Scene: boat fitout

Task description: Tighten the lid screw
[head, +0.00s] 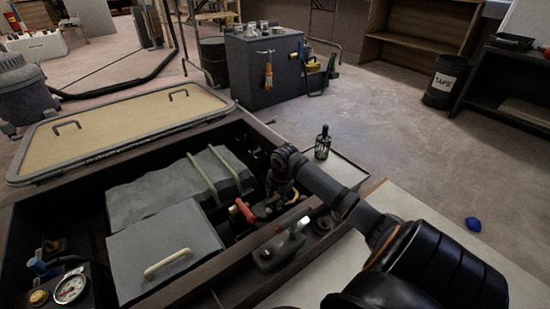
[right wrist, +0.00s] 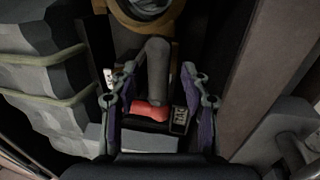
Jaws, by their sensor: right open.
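My right gripper (head: 282,190) reaches down into the open compartment at its right side. In the right wrist view the two fingers of the right gripper (right wrist: 158,82) stand apart. A dark grey upright cylinder (right wrist: 158,68) and a red handle (right wrist: 150,111) show between them; I cannot tell whether the fingers touch either. The red handle also shows in the head view (head: 243,211), left of the gripper. Beyond the fingertips is a brass-coloured ring fitting (right wrist: 146,18) with a clear or silvery middle. I cannot pick out the lid screw for certain. My left gripper is out of view.
Grey boxes (head: 160,250) with straps and a handle fill the compartment's left. The compartment's wooden edge (head: 265,260) runs close by on the right. A beige hatch panel (head: 120,130) lies behind. A dark bottle (head: 322,145) stands beyond the arm. A round gauge (head: 70,287) is at lower left.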

